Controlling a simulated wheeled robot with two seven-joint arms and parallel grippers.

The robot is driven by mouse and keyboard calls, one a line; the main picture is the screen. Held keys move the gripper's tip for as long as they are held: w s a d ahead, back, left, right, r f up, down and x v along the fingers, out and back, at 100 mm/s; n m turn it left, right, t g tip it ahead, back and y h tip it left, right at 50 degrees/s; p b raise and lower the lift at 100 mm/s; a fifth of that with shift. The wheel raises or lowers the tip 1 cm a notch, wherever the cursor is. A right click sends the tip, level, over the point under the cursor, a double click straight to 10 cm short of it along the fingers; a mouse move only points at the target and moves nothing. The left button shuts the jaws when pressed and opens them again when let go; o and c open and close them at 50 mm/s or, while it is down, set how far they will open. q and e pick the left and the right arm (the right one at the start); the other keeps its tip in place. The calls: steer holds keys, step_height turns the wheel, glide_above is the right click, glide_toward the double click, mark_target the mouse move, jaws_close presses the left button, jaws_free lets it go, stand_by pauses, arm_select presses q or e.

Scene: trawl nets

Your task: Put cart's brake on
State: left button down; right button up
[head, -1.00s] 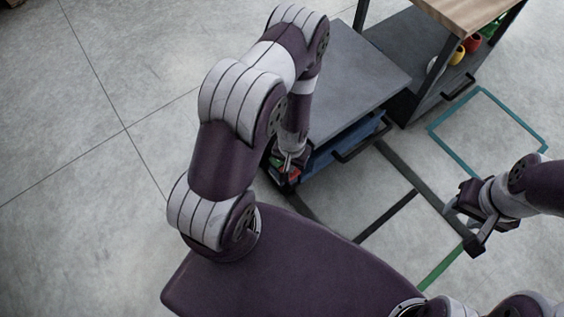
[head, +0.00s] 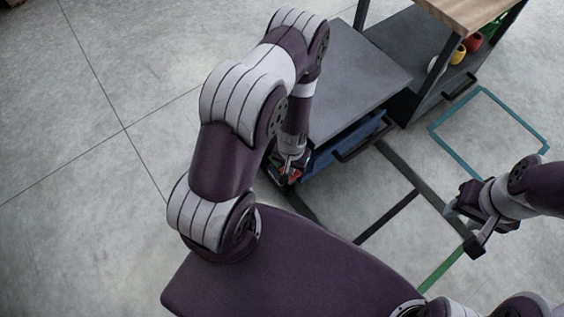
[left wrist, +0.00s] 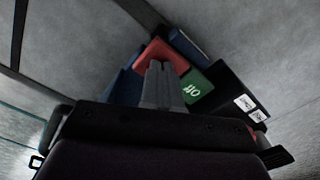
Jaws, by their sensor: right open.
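The cart (head: 350,75) has a flat grey top and a blue body, and stands at the upper middle of the head view. Its brake is at the near lower corner, with a red part (left wrist: 163,55) and a green part marked "Off" (left wrist: 197,88) in the left wrist view. My left gripper (head: 292,166) is at this corner; its fingers (left wrist: 158,70) are together, empty, and overlap the red part in the picture. I cannot tell whether they touch it. My right gripper (head: 464,226) is open and empty, over the floor at the right.
A black box with white labels (left wrist: 238,100) sits beside the green part. A wood-topped bench (head: 470,14) with a shelf of coloured items stands behind the cart at the right. Teal (head: 460,160), black and green tape marks the floor. The floor at left is clear.

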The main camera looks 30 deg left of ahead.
arm_select(q)
steer(key=shift+f, duration=0.2)
step_height(320, 180, up, 7)
steer(key=p, duration=0.7)
steer(key=shift+r, duration=0.15)
